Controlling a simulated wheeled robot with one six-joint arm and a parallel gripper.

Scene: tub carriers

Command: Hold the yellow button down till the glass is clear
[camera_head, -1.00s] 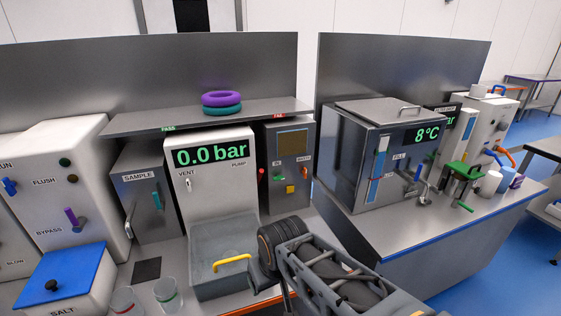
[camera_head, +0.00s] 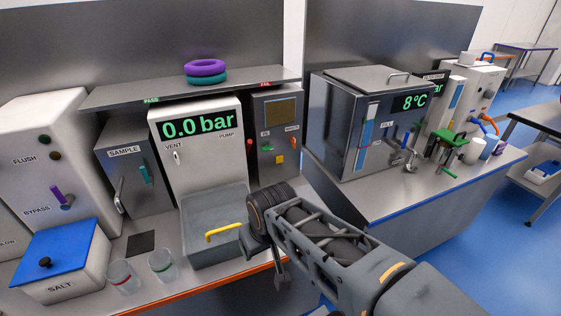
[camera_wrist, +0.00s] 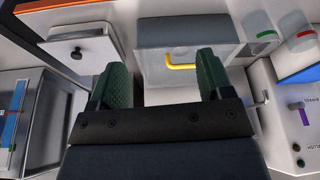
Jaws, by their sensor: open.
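The yellow button (camera_head: 279,159) is a small square low on the front of a dark grey unit (camera_head: 262,145), at the right end of the left bench. A brownish glass pane (camera_head: 280,110) sits above it, and I see nothing through it. A green and an orange-red control lie between them. My gripper (camera_wrist: 160,75) is open and empty in the wrist view, its two green-padded fingers apart. It is clear of the button, which I cannot make out in that view. In the head view my arm reaches in from the lower right, below the unit.
A grey tub (camera_head: 215,247) with a yellow handle (camera_head: 224,232) stands in front of the 0.0 bar cabinet (camera_head: 205,180), close to my arm. Two glasses and the salt box (camera_head: 60,262) are left of it. A shelf (camera_head: 120,97) overhangs the unit. Blue floor is open at right.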

